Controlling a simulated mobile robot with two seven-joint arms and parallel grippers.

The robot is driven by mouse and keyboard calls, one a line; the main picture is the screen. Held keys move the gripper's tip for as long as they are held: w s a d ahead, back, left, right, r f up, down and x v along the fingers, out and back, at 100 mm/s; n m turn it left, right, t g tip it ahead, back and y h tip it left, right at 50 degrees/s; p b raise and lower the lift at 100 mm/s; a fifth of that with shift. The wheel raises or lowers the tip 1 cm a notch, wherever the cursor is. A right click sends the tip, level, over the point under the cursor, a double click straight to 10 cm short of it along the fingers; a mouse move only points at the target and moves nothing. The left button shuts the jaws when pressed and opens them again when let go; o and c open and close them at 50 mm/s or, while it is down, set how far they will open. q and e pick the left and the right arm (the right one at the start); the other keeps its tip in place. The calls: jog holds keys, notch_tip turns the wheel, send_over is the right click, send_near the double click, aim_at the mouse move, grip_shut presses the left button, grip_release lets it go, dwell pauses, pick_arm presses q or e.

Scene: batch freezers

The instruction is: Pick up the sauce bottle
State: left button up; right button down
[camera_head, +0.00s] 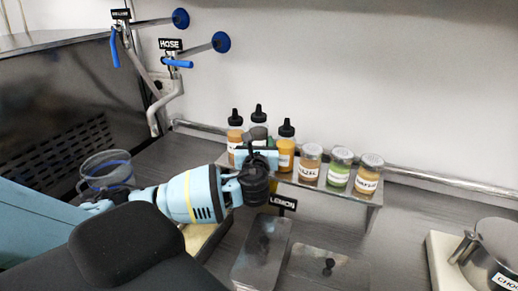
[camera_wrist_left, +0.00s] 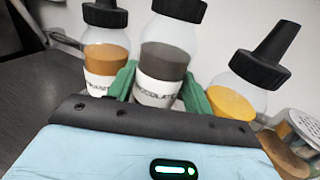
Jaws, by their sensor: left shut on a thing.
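Three sauce bottles with black nozzle caps stand in a group on a raised metal shelf. The middle bottle (camera_wrist_left: 165,60) holds dark sauce and has a white label that seems to read "CHOCOLATE"; it also shows in the head view (camera_head: 259,121). A brown sauce bottle (camera_wrist_left: 105,45) is left of it and a yellow sauce bottle (camera_wrist_left: 243,92) is right of it. My left gripper (camera_wrist_left: 160,85) has its green fingers on both sides of the dark sauce bottle, shut on it. In the head view my left gripper (camera_head: 258,158) hides the bottle's lower part. My right gripper is not in view.
Several lidded jars, including a green one (camera_head: 340,166), stand right of the bottles on the metal shelf (camera_head: 363,199). A clear jug (camera_head: 105,170) stands at left. Metal-lidded containers (camera_head: 262,252) are in front. A steel pot (camera_head: 493,255) is at far right. The wall is close behind.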

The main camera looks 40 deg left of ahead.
pick_arm(q)
jog(key=s+d+r, duration=0.1)
jog(key=s+d, duration=0.1)
jog(key=s, duration=0.5)
jog(key=s+d+r, duration=0.1)
jog(key=s+d, duration=0.1)
jog(key=s, duration=0.6)
jog(key=shift+s+d+r, duration=0.2)
jog(key=shift+d+r, duration=0.1)
jog(key=shift+d, duration=0.1)
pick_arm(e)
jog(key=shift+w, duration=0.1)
